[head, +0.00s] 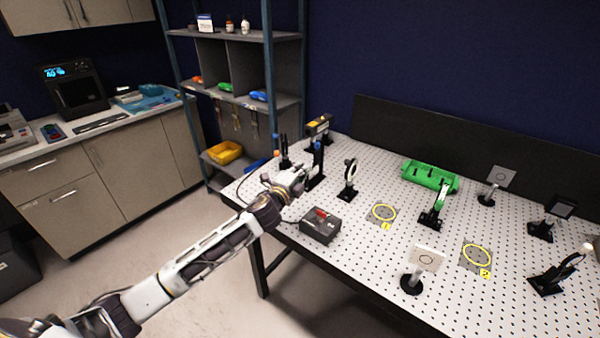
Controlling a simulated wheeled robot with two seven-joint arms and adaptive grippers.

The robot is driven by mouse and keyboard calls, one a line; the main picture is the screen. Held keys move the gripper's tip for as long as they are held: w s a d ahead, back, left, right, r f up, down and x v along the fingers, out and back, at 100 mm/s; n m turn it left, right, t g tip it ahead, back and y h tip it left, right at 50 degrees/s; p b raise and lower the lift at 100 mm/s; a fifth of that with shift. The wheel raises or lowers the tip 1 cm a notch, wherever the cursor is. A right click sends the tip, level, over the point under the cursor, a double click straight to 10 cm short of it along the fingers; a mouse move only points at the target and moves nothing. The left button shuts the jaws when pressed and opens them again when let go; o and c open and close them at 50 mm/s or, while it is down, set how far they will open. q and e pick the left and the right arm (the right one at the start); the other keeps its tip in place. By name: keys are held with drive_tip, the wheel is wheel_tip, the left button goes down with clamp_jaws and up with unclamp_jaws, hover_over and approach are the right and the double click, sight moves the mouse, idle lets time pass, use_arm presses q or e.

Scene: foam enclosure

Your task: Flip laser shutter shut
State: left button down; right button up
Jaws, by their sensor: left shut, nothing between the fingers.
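A black laser-like box (318,124) with a yellow label stands at the back left of the perforated optical table (330,190). In front of it is a tall black upright part (317,165) with a blue piece near its top; it looks like the shutter, but its flap is too small to read. My left gripper (303,173) is shut and empty, just left of this upright part, above the table's left side. I cannot tell whether they touch. The gripper hides part of the table and the upright's lower left side. My right gripper is not in view.
A black control box (320,226) with a red top sits at the table's front left edge. A round lens mount (348,178) stands right of the gripper. A green tray (430,176), a square plate mount (426,260) and several other mounts stand farther right.

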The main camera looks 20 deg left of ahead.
use_arm(q)
drive_tip(key=shift+s+a, duration=0.15)
drive_tip(key=shift+s, duration=0.5)
drive_tip(key=shift+s, duration=0.15)
